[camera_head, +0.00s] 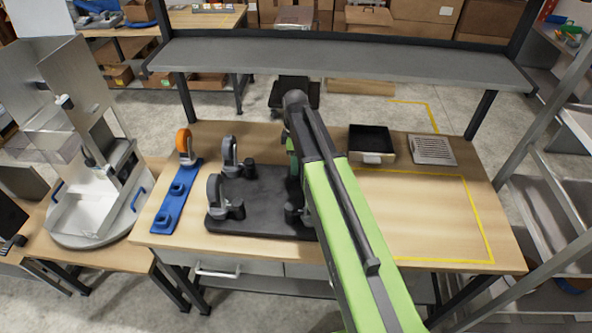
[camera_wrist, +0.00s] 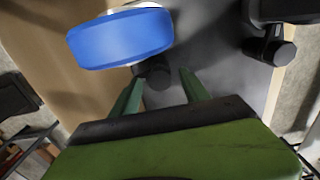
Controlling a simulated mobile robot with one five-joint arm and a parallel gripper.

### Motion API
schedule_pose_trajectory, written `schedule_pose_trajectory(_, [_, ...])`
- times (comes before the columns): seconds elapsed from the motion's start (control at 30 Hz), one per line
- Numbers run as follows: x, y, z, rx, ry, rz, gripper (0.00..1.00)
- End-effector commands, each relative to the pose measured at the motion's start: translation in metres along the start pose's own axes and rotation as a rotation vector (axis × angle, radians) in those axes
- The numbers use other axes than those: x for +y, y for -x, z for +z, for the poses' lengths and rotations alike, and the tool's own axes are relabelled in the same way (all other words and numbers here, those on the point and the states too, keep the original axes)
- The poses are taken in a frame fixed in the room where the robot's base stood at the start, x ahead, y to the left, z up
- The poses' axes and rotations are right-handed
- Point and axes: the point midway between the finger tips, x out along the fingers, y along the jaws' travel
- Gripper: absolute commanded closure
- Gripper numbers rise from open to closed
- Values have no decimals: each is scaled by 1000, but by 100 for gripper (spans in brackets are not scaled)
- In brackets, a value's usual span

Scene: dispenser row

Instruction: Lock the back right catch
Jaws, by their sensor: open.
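The black base plate (camera_head: 262,190) lies on the bench with catches at its corners. The back left catch (camera_head: 230,158) and front left catch (camera_head: 216,196) have grey upright levers beside black posts. My arm hides the back right catch in the head view. In the wrist view a blue rounded lever (camera_wrist: 120,40) with a pale metal part stands close to a black post (camera_wrist: 155,72), probably that catch. My gripper (camera_wrist: 160,88) is open. Its green fingertips are apart, on either side below the post, with nothing visibly held. Contact cannot be told.
A blue rack (camera_head: 174,205) with an orange-handled piece (camera_head: 184,145) stands left of the plate. A black tray (camera_head: 371,143) and a slotted metal plate (camera_head: 432,149) sit at the back right. The yellow-taped area is clear. A grey shelf (camera_head: 330,62) spans above the bench.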

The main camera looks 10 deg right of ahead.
Motion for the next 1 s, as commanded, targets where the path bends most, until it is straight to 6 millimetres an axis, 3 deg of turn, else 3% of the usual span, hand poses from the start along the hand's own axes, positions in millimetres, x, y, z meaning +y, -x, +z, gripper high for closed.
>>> schedule_pose_trajectory(0.27, [0, -1, 0, 0, -1, 0, 49])
schedule_pose_trajectory(0.67, [0, -1, 1, 0, -1, 0, 100])
schedule_pose_trajectory(1.0, [0, -1, 1, 0, -35, 0, 100])
